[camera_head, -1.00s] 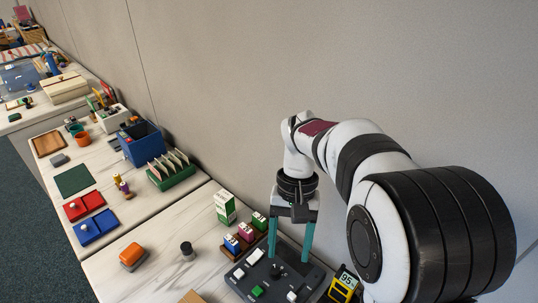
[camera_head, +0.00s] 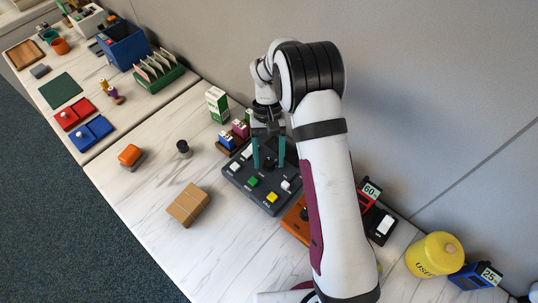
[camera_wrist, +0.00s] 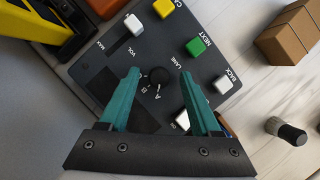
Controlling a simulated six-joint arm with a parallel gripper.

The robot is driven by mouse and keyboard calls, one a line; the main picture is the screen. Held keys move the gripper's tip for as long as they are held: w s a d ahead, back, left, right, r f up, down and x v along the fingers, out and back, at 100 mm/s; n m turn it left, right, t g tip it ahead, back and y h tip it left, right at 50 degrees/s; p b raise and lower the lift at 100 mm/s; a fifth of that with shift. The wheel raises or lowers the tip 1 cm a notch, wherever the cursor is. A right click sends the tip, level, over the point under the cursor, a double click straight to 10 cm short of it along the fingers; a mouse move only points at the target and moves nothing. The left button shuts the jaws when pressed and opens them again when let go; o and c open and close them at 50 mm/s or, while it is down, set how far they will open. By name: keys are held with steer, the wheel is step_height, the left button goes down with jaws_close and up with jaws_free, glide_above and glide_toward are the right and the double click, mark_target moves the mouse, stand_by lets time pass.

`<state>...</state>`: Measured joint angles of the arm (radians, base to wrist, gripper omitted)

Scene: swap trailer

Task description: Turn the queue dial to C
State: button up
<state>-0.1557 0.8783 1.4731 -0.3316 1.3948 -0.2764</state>
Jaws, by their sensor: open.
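The dark control panel (camera_head: 236,178) lies on the light counter. Its small black dial (camera_wrist: 158,76) shows in the wrist view between my two teal fingers, with the letters A and B beside it. I cannot make out a C or tell clearly which letter the dial points to. In the head view the dial (camera_head: 269,164) is partly crowded by the fingers. My gripper (camera_wrist: 159,74) is open, pointing down with a finger on either side of the dial. I cannot tell whether the fingers touch it.
A green button (camera_wrist: 196,47), yellow button (camera_wrist: 164,8) and white slider (camera_wrist: 133,24) sit close around the dial. Small boxes (camera_head: 228,139) stand behind the panel. A cardboard box (camera_head: 187,206) and black cylinder (camera_head: 184,148) lie to its left.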

jaws_close()
steer(key=shift+m, duration=0.4)
steer(key=m+y, duration=0.1)
steer(key=m, duration=0.2)
steer(key=shift+d, duration=0.15)
steer(key=m+t+y, duration=0.1)
steer(key=m+y, duration=0.1)
steer(key=m, duration=0.2)
steer(key=shift+d+m, duration=0.1)
steer(key=shift+m, duration=0.2)
steer(key=m+t+y, duration=0.1)
steer(key=m, duration=0.3)
steer(key=shift+s, duration=0.1)
steer(key=shift+s+d+m+t, duration=0.1)
steer(key=shift+m+t, duration=0.8)
steer(key=shift+m, duration=1)
